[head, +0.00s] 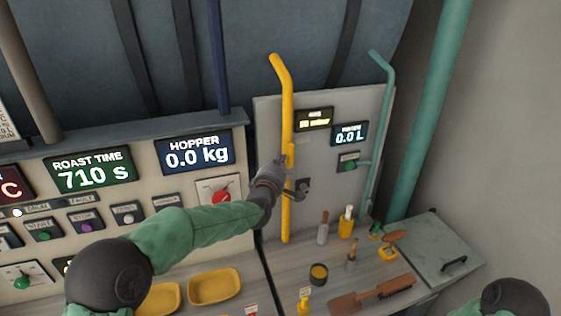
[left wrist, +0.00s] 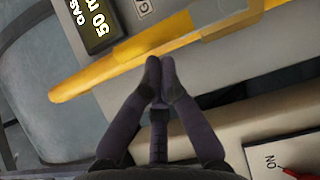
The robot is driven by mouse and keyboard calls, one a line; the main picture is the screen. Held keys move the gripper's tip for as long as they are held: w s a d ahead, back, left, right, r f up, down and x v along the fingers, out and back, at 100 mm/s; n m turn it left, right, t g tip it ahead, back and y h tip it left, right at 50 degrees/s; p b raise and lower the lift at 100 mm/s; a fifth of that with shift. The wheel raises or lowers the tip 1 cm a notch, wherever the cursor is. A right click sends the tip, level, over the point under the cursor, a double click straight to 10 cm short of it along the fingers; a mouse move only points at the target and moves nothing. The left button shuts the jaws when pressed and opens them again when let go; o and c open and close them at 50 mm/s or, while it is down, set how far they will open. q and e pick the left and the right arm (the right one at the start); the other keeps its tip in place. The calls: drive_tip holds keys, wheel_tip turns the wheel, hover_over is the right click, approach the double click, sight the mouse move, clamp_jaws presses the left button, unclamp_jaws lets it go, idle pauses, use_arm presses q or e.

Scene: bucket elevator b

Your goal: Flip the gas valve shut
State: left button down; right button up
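The yellow gas pipe (head: 287,110) runs up the grey panel in the head view, with a yellow lever-like piece (head: 291,155) lying along it. This piece also shows in the left wrist view (left wrist: 155,42), in line with the pipe (left wrist: 75,88). My left gripper (head: 282,163) is at the pipe, just below and left of that piece. In the left wrist view its fingertips (left wrist: 160,72) are together, at the yellow edge, with nothing seen between them. Whether they touch the yellow piece is unclear. My right gripper is out of view.
A gas display (head: 313,119) sits right of the pipe. A dark fitting (head: 303,188) is near my left gripper. A red rotary switch (head: 221,196) is on the left console. Brushes (head: 372,295) and small tools lie on the counter below, beside yellow trays (head: 215,286).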

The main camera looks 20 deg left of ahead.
use_arm(q)
drive_tip(key=shift+r+p, duration=0.15)
drive_tip(key=shift+p, duration=0.3)
drive_tip(key=shift+w+d, duration=0.1)
drive_tip(key=shift+d, duration=0.15)
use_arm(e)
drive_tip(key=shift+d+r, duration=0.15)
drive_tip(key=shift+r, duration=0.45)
use_arm(q)
drive_tip(key=shift+w+m+g+p, duration=0.1)
drive_tip(key=shift+m+g+p, duration=0.2)
drive_tip(key=shift+m+p, duration=0.15)
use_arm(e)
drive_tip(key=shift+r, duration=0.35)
